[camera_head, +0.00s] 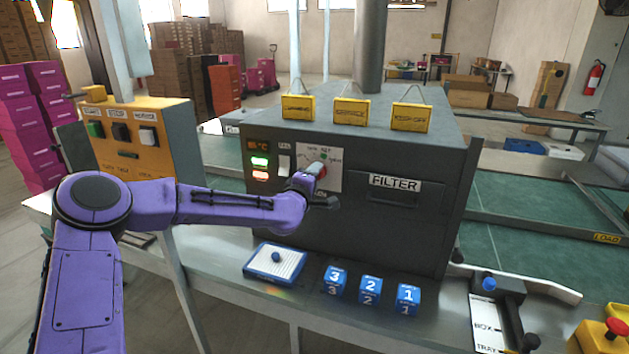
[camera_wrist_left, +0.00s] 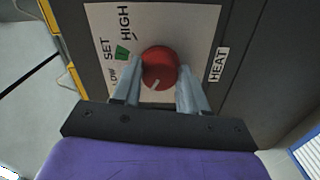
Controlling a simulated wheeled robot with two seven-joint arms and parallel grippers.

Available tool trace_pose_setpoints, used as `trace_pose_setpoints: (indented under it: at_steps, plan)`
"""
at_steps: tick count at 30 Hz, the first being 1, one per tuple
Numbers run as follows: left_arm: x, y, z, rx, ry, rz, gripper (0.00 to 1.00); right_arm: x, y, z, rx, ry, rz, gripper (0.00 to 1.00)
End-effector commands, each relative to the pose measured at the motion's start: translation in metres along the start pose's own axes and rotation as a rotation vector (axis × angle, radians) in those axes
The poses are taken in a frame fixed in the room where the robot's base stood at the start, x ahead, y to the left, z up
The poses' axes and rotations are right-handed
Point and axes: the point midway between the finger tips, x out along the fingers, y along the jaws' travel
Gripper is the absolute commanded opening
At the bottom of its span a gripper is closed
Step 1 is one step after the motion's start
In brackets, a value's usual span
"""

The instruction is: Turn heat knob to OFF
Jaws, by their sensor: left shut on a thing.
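The round red heat knob (camera_wrist_left: 160,68) sits on a pale plate (camera_wrist_left: 100,20) marked LOW, SET and HIGH, beside a HEAT label (camera_wrist_left: 218,64). Its white pointer mark points down and slightly left in the left wrist view, away from the green SET mark. My left gripper (camera_wrist_left: 160,84) is shut on the knob, one grey finger on each side. In the head view the knob (camera_head: 322,171) is partly hidden by my left gripper (camera_head: 316,170) at the front of the dark machine (camera_head: 350,225). An OFF mark cannot be made out. My right gripper is not in view.
Lit green and red displays (camera_head: 260,162) are left of the plate. A FILTER drawer (camera_head: 394,190) is to the right. A white tray (camera_head: 275,263) and blue numbered blocks (camera_head: 370,288) stand on the bench below. Yellow tags (camera_head: 350,112) stand on top of the machine.

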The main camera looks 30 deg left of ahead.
Motion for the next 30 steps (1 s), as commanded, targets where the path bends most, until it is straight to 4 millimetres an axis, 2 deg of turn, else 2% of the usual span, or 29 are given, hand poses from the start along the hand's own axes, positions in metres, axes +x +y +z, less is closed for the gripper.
trace_pose_setpoints:
  at_steps: [12, 13, 15, 25, 28, 30]
  plan:
    - [0.000, 0.000, 0.000, -0.009, 0.000, -0.001, 0.13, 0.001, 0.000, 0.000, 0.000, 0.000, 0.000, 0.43]
    - [0.000, 0.000, 0.000, -0.009, 0.000, -0.001, 0.46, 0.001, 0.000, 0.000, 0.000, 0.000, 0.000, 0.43]
    - [0.000, 0.000, 0.000, -0.009, 0.000, -0.001, 0.69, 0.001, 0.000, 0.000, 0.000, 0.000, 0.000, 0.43]
    - [-0.003, -0.001, 0.000, -0.008, 0.000, 0.000, 0.69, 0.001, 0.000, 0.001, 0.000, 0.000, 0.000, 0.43]
    - [-0.016, -0.001, -0.001, -0.011, 0.000, 0.001, 0.69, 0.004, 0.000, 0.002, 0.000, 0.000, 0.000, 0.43]
    - [-0.032, 0.000, 0.000, -0.014, -0.001, 0.002, 0.69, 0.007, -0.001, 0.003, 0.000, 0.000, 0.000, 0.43]
